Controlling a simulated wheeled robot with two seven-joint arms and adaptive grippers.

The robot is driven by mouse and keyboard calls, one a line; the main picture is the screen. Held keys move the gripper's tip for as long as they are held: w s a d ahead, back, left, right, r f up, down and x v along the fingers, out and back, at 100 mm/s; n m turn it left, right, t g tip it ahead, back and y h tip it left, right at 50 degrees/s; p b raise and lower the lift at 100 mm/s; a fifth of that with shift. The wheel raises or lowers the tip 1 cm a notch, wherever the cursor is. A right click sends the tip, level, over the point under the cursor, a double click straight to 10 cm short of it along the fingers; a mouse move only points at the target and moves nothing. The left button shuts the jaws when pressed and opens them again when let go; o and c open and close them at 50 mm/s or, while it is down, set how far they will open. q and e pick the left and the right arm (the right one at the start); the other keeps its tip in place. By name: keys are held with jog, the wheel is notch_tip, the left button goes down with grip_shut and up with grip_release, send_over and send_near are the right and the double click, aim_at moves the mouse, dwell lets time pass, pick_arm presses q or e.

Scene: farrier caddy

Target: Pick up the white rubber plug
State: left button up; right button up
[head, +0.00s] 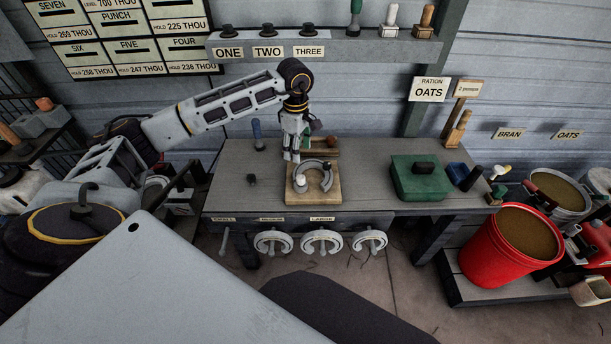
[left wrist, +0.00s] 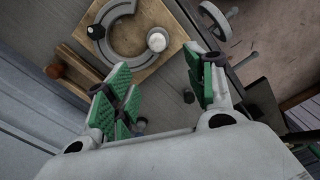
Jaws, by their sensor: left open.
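The white plug (head: 300,182) is a small pale rounded piece at one end of a grey horseshoe (head: 325,181) on a wooden board (head: 326,197). It also shows in the left wrist view (left wrist: 157,40), near the board's edge. A dark plug (left wrist: 97,31) sits at another part of the horseshoe. My left gripper (head: 290,156) hangs pointing down above the board's back left part. In the left wrist view its green-padded fingers (left wrist: 163,88) are spread with nothing held between them. The white plug lies apart, beyond the fingertips. My right gripper is not in view.
A small dark piece (head: 251,180) and a blue-handled tool (head: 257,134) stand on the bench (head: 374,192) to the left. A green box (head: 418,178) stands at the right. A shelf (head: 350,48) runs behind.

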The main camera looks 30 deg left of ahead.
pick_arm(q)
send_over(298, 177)
notch_tip(298, 177, down, 7)
jog(key=shift+f, duration=0.7)
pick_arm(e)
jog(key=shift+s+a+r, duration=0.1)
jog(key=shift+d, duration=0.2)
